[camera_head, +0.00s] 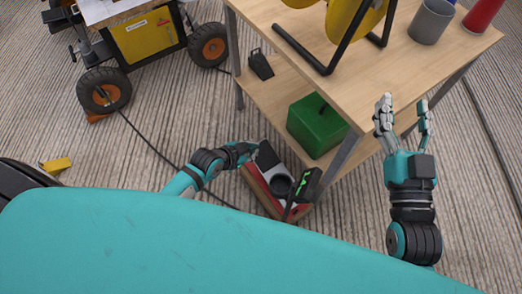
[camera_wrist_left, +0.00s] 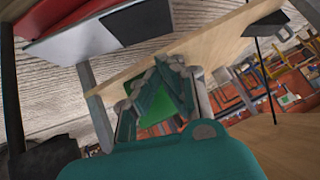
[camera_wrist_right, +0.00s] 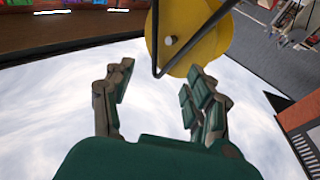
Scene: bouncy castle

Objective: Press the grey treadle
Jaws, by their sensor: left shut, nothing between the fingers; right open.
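A low foot-pedal unit with red sides (camera_head: 252,183) lies on the floor at the front leg of the wooden bench. Its top has a light grey plate (camera_head: 271,171), a dark round part and a dark flap at the far end; I take this to be the treadle. My left gripper (camera_head: 252,148) is shut and empty at the unit's far left end; touching or just above, I cannot tell. The left wrist view shows its fingers (camera_wrist_left: 165,95), with a red-and-grey body (camera_wrist_left: 90,35) at upper left. My right gripper (camera_head: 405,103) is open and empty by the bench's right side.
The wooden bench (camera_head: 290,30) carries a yellow reel (camera_head: 352,18), a grey cup (camera_head: 431,22) and a red cone (camera_head: 482,15). A green box (camera_head: 316,124) and a small black pedal (camera_head: 260,65) are on its lower shelf. A wheeled yellow machine (camera_head: 148,40) stands upper left. A cable crosses the floor.

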